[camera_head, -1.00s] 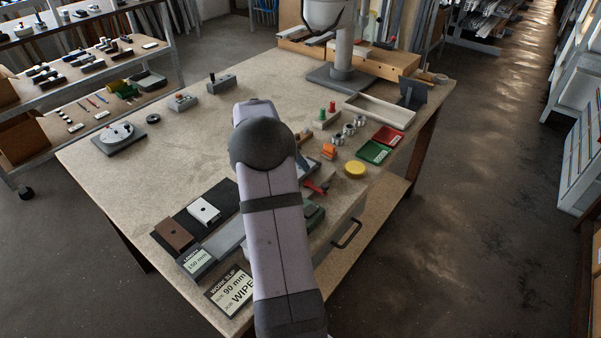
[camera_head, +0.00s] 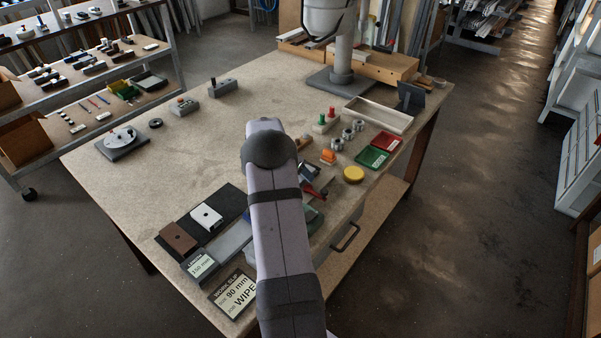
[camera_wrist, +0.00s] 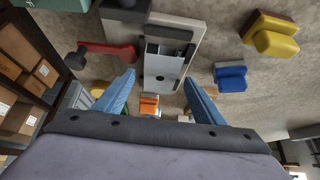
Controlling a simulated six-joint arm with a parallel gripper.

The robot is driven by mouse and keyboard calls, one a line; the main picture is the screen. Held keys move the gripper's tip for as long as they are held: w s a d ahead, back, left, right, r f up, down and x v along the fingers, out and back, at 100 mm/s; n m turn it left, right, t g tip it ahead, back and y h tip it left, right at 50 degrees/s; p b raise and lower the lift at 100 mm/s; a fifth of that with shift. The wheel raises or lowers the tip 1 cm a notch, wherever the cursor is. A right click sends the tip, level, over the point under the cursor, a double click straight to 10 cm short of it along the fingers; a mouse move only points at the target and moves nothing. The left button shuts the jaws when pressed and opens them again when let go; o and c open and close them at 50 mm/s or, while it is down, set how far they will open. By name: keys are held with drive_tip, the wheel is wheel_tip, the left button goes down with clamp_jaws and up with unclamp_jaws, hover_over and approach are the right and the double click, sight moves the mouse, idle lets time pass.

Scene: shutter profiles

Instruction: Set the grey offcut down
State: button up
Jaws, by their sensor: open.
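My gripper (camera_wrist: 158,100) is open in the wrist view, its two blue fingers apart with nothing seen held between them. Beyond the fingertips is a grey metal fixture (camera_wrist: 184,20) with dark bars. A light grey piece with a dark hole (camera_wrist: 160,68) lies at it, in line with the gap between the fingers. I cannot tell for sure whether this piece is the grey offcut. In the head view my arm hides the gripper and part of the fixture.
A red-handled tool (camera_wrist: 105,50), a blue block (camera_wrist: 231,77), a yellow block (camera_wrist: 270,36) and an orange block (camera_wrist: 149,104) surround the fixture. In the head view, a white block (camera_head: 206,217) and a brown block (camera_head: 178,238) lie on a black mat. The bench's left middle is clear.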

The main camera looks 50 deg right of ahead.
drive_tip(key=shift+d+f, duration=0.3)
drive_tip(key=shift+f, duration=0.2)
drive_tip(key=c, duration=1.2)
drive_tip(key=shift+c, duration=0.2)
wheel_tip(320, 180, up, 10)
drive_tip(key=b, duration=0.3)
